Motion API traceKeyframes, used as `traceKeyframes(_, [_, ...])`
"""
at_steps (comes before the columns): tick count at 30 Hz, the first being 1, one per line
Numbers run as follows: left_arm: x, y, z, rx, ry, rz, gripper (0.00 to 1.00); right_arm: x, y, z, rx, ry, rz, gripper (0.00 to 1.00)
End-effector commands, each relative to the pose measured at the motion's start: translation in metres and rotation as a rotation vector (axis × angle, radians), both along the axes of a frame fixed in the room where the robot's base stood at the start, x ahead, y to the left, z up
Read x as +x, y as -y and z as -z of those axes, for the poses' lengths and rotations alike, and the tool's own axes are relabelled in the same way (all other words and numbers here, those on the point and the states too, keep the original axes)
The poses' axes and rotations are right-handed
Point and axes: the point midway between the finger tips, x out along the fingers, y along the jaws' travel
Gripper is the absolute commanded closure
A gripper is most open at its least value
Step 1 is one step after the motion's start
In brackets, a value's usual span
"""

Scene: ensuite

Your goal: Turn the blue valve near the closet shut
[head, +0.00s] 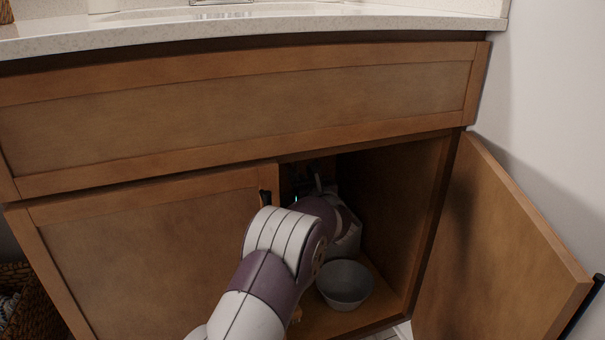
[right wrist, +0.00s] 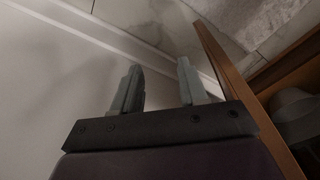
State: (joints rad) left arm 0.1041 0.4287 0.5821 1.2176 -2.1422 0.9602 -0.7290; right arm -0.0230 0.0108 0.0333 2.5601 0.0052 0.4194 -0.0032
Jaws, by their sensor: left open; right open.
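My left arm reaches from the bottom of the head view into the open right side of the wooden cabinet (head: 405,200). My left gripper (head: 314,184) is in the dark upper part of the opening, mostly hidden by my own wrist; it is open. I cannot clearly make out the blue valve. A tiny cyan spot shows beside my wrist, too small to identify. My right gripper (right wrist: 158,86) is open and empty in the right wrist view, beside a pale wall and the edge of the cabinet door (right wrist: 232,68). It is not clearly visible in the head view.
The right cabinet door (head: 495,255) stands open toward the wall (head: 555,90). The left door (head: 150,260) is shut. A grey bowl (head: 345,285) sits on the cabinet floor, with a pale container (head: 350,236) behind it. A woven basket (head: 30,305) stands at far left.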

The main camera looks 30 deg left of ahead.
Motion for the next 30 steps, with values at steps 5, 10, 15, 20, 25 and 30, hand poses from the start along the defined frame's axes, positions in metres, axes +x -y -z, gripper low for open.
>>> traceKeyframes(5, [0.0002, 0.0001, 0.0001, 0.0, 0.0, 0.0, 0.96, 0.0, 0.0, 0.0, 0.0, 0.0, 0.0, 0.57])
traceKeyframes(10, [0.0002, 0.0001, 0.0002, 0.001, -0.001, 0.0, 1.0, 0.0, 0.0, 0.0, 0.0, 0.0, 0.0, 0.57])
traceKeyframes(15, [0.0008, 0.0006, 0.0003, 0.014, -0.017, 0.0, 1.0, 0.0, 0.0, 0.0, 0.0, 0.0, 0.0, 0.57])
traceKeyframes(20, [0.0024, 0.0022, 0.0005, 0.059, -0.069, 0.001, 1.0, 0.0, 0.0, -0.0001, 0.0, 0.0, 0.0, 0.57])
traceKeyframes(25, [0.0052, 0.0048, 0.0019, 0.139, -0.166, 0.001, 1.0, 0.0001, 0.0, -0.0002, 0.0, 0.0, 0.0, 0.57])
traceKeyframes(30, [0.0086, 0.0079, 0.0032, 0.242, -0.287, 0.001, 1.0, 0.0001, 0.0, 0.0, 0.0, 0.0, 0.0, 0.57])
